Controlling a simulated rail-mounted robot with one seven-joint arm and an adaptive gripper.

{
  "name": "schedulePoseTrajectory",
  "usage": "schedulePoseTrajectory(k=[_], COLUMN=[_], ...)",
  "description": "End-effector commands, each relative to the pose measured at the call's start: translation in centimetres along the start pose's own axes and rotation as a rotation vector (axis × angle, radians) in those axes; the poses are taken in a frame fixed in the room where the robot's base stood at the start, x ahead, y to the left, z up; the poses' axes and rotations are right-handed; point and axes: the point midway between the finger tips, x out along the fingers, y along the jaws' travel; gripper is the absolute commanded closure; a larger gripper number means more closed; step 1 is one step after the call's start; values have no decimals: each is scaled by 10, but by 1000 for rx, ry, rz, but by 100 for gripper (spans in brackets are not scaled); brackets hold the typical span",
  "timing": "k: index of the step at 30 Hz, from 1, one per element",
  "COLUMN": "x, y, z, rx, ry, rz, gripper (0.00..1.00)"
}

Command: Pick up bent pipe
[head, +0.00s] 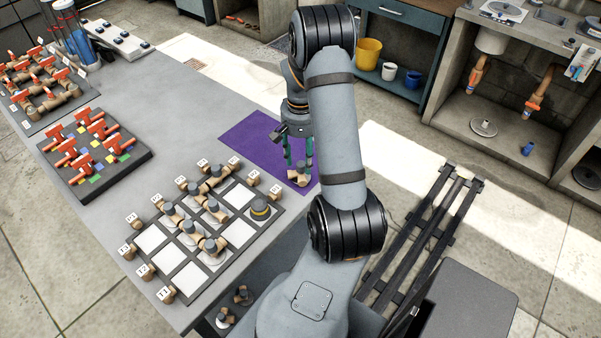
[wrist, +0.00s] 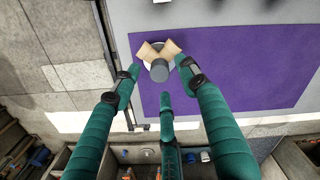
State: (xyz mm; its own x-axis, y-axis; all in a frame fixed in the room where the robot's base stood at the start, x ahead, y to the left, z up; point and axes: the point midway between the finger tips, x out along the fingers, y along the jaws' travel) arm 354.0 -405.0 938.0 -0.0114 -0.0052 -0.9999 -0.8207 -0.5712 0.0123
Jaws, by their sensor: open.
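A bent pipe (head: 299,179), tan with a grey round knob on top, lies on the purple mat (head: 254,146) near the mat's right-hand edge. In the wrist view the bent pipe (wrist: 160,66) shows two tan arms in a V, with the grey knob between them. My gripper (head: 298,162) has green fingers that point down over the pipe. In the wrist view my gripper (wrist: 161,77) is open, its three fingers spread around the knob. Nothing is held. Whether any fingertip touches the pipe cannot be told.
A grid board (head: 186,280) with similar pipe pieces stands at the table's front. A dark board (head: 135,170) with orange valves sits at the left. My arm hides part of the table's right edge. The grey tabletop (head: 185,110) is clear beyond the grid board.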

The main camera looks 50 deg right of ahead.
Motion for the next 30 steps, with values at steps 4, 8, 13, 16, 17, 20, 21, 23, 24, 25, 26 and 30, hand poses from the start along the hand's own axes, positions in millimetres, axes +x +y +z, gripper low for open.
schedulePoseTrajectory(k=[4, 8, 13, 16, 17, 20, 21, 23, 24, 25, 26, 30], x=[9, 9, 9, 9, 9, 9, 9, 9, 9, 9, 9, 8], y=[-1, -1, -1, -1, -1, -1, -1, -1, -1, -1, -1, -1], z=[0, 0, 0, 0, 0, 0, 0, 0, 0, 0, 0, 0], rx=[0, 0, 0, 0, 0, 0, 0, 0, 0, 0, 0, 0], ry=[0, 1, 1, 1, 1, 1, 1, 1, 1, 1, 1, 1], rz=[-1, -1, -1, -1, -1, -1, -1, -1, -1, -1, -1, -1], gripper=[57, 57, 63, 69, 71, 77, 79, 83, 85, 87, 88, 97])
